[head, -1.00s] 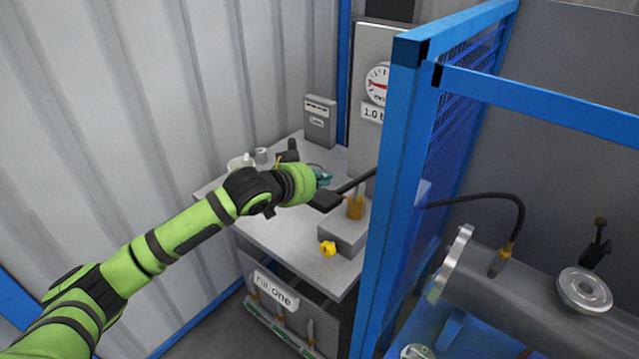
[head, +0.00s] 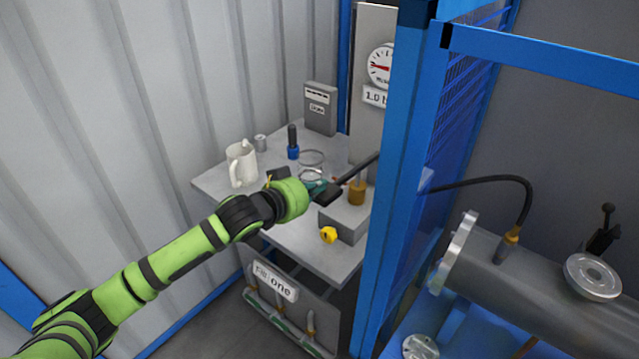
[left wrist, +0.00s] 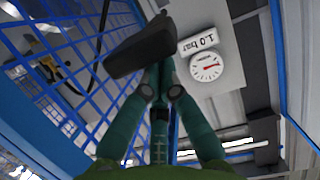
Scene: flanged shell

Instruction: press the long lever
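The long lever (head: 355,174) is a dark rod with a flat black grip at its left end, on a grey block (head: 345,218) with a brass fitting. It slopes down to the left. My left gripper (head: 319,188) is at the grip's left side in the head view. In the left wrist view the black grip (left wrist: 142,46) is large, just beyond the teal fingertips (left wrist: 160,70). The fingers are together, with nothing seen between them. I cannot tell whether they touch the grip. My right gripper is not in view.
On the bench (head: 285,240) are a white mug (head: 241,163), a blue-black tool (head: 293,142), glass dishes (head: 311,158) and a yellow knob (head: 328,235). A gauge (head: 381,65) hangs behind. A blue mesh guard frame (head: 400,180) stands close on the right.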

